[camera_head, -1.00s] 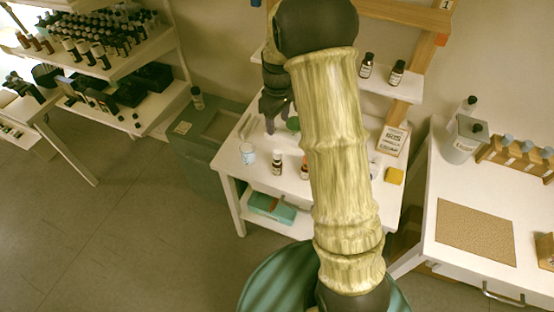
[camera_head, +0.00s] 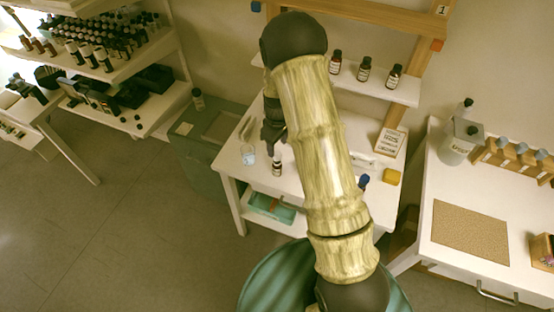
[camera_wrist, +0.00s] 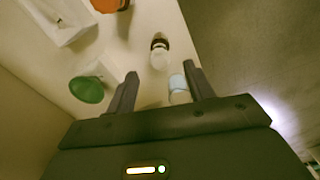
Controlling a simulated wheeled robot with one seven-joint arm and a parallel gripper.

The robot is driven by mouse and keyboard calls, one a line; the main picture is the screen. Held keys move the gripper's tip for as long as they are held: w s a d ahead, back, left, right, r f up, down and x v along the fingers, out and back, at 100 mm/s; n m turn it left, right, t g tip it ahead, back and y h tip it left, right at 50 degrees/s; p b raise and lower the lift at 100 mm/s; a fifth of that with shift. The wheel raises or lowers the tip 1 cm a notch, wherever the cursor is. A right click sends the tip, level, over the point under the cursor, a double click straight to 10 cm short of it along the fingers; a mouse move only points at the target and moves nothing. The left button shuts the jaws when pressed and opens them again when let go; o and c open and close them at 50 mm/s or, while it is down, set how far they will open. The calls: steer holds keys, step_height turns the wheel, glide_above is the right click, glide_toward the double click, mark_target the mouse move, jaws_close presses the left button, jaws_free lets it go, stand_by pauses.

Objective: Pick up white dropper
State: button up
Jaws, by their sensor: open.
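My gripper (camera_head: 273,138) hangs over the left part of the small white table (camera_head: 229,167), fingers pointing down. In the wrist view my gripper (camera_wrist: 160,69) is open with nothing clamped between its fingers. A small clear cup with pale blue contents (camera_head: 248,155) stands left of the fingers. A small dark-capped bottle with a white label (camera_head: 277,168) stands just below them. In the wrist view a pale blue and white item (camera_wrist: 179,88) shows near the right finger, and a small dark-and-white bottle (camera_wrist: 159,52) lies beyond the fingertips. I cannot surely pick out a white dropper.
A green round item (camera_wrist: 88,90) lies left of the fingers in the wrist view, with an orange one (camera_wrist: 109,4) farther off. Several bottles stand on the shelf (camera_head: 403,96) behind. My arm hides the table's middle.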

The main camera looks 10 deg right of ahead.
mark_target(277, 153)
steer(key=shift+f, duration=1.25)
steer(key=shift+w+a+f+p, duration=0.1)
steer(key=shift+f+p, duration=0.65)
steer(key=shift+f, duration=0.55)
steer(key=shift+w+f+p, duration=0.1)
steer(key=shift+f+p, duration=0.65)
steer(key=shift+f, duration=0.55)
steer(key=c, duration=0.7)
